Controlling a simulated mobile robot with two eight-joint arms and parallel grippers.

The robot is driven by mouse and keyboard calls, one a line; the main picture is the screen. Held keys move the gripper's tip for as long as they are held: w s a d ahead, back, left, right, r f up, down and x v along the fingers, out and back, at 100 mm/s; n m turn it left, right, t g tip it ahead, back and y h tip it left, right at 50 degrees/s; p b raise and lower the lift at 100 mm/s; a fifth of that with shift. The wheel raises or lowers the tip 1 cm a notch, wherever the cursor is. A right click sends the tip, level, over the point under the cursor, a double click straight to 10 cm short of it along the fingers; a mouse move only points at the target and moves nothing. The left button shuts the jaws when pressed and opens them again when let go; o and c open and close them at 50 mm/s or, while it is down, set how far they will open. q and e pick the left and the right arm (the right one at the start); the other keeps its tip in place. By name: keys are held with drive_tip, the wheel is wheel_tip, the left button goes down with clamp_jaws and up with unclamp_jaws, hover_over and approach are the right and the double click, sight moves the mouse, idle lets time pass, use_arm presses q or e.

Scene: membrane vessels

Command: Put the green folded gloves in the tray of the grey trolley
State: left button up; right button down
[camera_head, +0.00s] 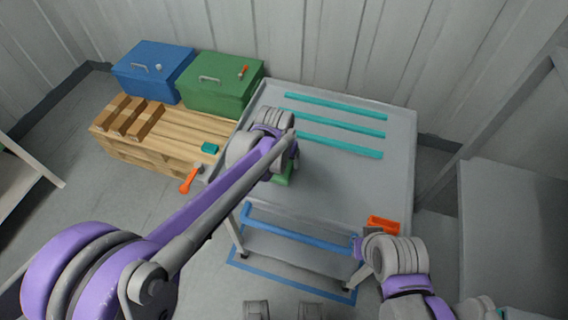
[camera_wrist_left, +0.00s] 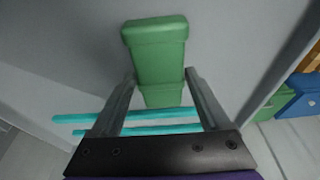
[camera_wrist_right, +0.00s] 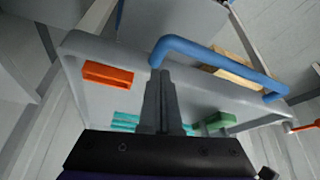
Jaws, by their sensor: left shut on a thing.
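The green folded gloves (camera_wrist_left: 157,52) are between the fingers of my left gripper (camera_wrist_left: 165,88), which is shut on them. In the head view only a small part of the gloves (camera_head: 284,176) shows below my left wrist, over the left part of the grey trolley's tray (camera_head: 350,185). They also show in the right wrist view (camera_wrist_right: 218,121). I cannot tell whether they touch the tray floor. My right gripper (camera_wrist_right: 160,78) is shut and empty, by the trolley's blue handle (camera_wrist_right: 215,60) near the front right corner.
Several teal strips (camera_head: 335,123) lie across the back of the tray. An orange holder (camera_head: 383,225) sits at its front right corner. Left of the trolley, a wooden platform (camera_head: 165,135) bears brown blocks, a blue box (camera_head: 150,68) and a green box (camera_head: 220,85). The tray's middle is clear.

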use_arm(q)
drive_tip(key=shift+f, duration=1)
drive_tip(key=shift+f, duration=0.1)
drive_tip(key=o, duration=1.2)
drive_tip(key=d+p+v, duration=0.1)
drive_tip(key=v, duration=1.1)
drive_tip(key=s+a+f+n, duration=0.1)
drive_tip(key=s+a+f, duration=0.1)
drive_tip(key=s+a, duration=0.3)
drive_tip(key=s+a+f+n+t, duration=0.1)
drive_tip(key=s+a+f, duration=0.1)
drive_tip(key=s+a, duration=0.4)
drive_tip(key=s+a+f+n+t+y, duration=0.1)
drive_tip(key=s+a+f, duration=0.2)
drive_tip(key=s+a, duration=0.3)
drive_tip(key=shift+s+a+n, duration=0.1)
drive_tip(key=shift+s+n, duration=0.05)
drive_tip(key=shift+s, duration=0.8)
drive_tip(key=shift+s+a+n, duration=0.15)
drive_tip(key=shift+s, duration=0.75)
